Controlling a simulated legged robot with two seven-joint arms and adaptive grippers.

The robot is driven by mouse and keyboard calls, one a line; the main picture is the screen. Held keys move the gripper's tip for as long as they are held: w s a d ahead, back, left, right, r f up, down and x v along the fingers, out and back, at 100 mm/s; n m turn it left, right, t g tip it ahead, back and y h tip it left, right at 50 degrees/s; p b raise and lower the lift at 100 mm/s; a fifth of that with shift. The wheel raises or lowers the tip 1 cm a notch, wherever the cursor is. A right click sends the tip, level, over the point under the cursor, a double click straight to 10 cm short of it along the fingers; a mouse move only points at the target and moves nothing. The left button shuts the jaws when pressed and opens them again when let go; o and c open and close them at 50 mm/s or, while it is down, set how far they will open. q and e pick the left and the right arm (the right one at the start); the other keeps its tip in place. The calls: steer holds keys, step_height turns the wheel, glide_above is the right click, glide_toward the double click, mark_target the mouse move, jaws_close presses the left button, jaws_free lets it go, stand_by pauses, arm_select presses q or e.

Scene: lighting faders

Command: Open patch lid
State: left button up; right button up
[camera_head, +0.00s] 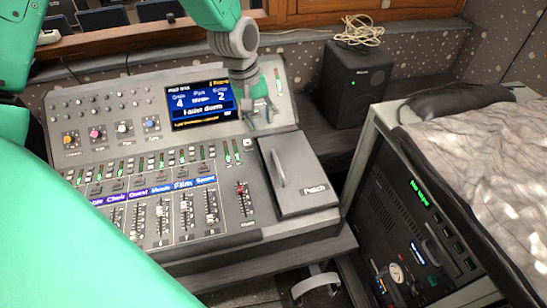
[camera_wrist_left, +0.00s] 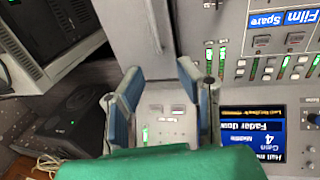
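The patch lid (camera_head: 305,185) is a dark grey panel marked "Patch" at the right end of the mixing console (camera_head: 210,245). My left gripper (camera_head: 260,112) hovers over the console just beyond the lid's far edge, beside the screen. In the left wrist view the left gripper (camera_wrist_left: 160,72) is open, with nothing between its fingers. My right gripper is not in view.
The console has several faders (camera_head: 165,218) left of the lid and a lit screen (camera_head: 200,104) behind them. A black speaker (camera_head: 355,82) with a coiled cable (camera_head: 360,32) stands behind right. A rack (camera_head: 415,215) under a grey cloth (camera_head: 490,150) stands right.

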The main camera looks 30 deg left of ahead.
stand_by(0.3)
arm_select(q)
step_height(320, 180, up, 12)
steer(key=s+a, duration=0.1)
steer(key=shift+s+a+f, duration=0.2)
steer(key=shift+s+a, duration=0.1)
steer(key=b, duration=2)
glide_toward(276, 158)
steer(key=f, duration=0.3)
steer(key=f+b, duration=0.1)
steer(key=f, duration=0.2)
steer(key=w+d+f, duration=0.1)
steer(key=f, duration=0.1)
steer(key=shift+f+b, duration=0.3)
steer(key=shift+f, duration=0.1)
